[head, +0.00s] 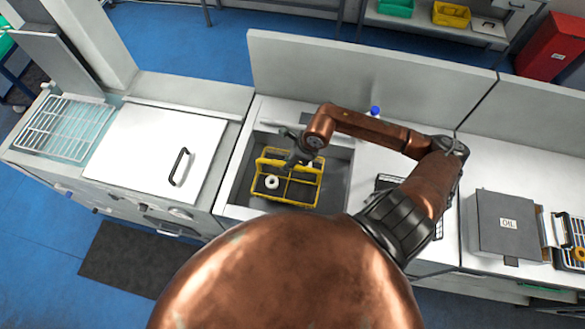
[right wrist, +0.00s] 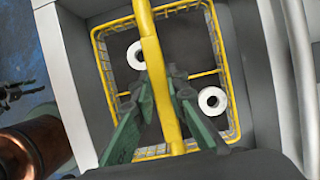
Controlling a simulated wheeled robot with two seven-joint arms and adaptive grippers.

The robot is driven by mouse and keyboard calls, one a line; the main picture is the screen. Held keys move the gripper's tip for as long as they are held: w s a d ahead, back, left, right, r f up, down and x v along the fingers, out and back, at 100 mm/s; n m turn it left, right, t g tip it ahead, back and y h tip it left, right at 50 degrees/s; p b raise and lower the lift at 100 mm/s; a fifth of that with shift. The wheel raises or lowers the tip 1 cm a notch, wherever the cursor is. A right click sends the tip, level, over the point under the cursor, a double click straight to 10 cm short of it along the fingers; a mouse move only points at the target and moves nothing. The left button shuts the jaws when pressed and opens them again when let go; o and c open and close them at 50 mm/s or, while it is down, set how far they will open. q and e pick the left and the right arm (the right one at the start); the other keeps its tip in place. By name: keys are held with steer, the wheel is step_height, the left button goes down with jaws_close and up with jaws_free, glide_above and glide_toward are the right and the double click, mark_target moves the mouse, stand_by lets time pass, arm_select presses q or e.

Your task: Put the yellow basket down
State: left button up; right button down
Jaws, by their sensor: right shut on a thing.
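The yellow basket (head: 318,190) is in the grey sink recess (head: 338,178) of the counter, wire-sided and divided. I cannot tell whether its base touches the bottom. A white ring-shaped item (head: 271,182) shows inside it; the right wrist view shows two such items, one at the upper left (right wrist: 135,55) and one at the lower right (right wrist: 212,101). My right gripper (head: 294,157) is above the basket. In the right wrist view its green fingers (right wrist: 168,110) are shut on the basket's yellow handle (right wrist: 151,50). A dark claw, apparently my left gripper (right wrist: 18,92), shows at the left edge, too small to read.
A white lid with a black handle (head: 150,150) lies left of the sink. A blue-capped bottle (head: 375,111) stands behind my right arm. A grey box (head: 505,224) is on the right counter. The sink walls closely surround the basket.

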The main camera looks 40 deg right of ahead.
mark_target(293, 179)
steer(key=shift+s+d+f, duration=0.4)
steer(key=shift+s+f, duration=0.1)
steer(key=shift+d+f, duration=0.2)
steer(key=shift+f, duration=0.15)
steer(key=f, duration=0.1)
steer(key=f+p, duration=0.1)
steer(key=f, duration=0.1)
steer(key=shift+s+d, duration=0.2)
steer(key=shift+d, duration=0.1)
steer(key=shift+f, duration=0.25)
arm_select(q)
steer(key=shift+s+a+r, duration=0.15)
steer(key=shift+s+r, duration=0.55)
steer(key=shift+s, duration=0.05)
arm_select(e)
steer(key=shift+w+f, duration=0.1)
arm_select(q)
steer(key=shift+w, duration=0.1)
arm_select(e)
steer(key=shift+f, duration=0.15)
arm_select(q)
steer(key=shift+f, duration=0.15)
arm_select(e)
steer(key=c, duration=1.9)
jaws_free()
steer(key=shift+c, duration=0.2)
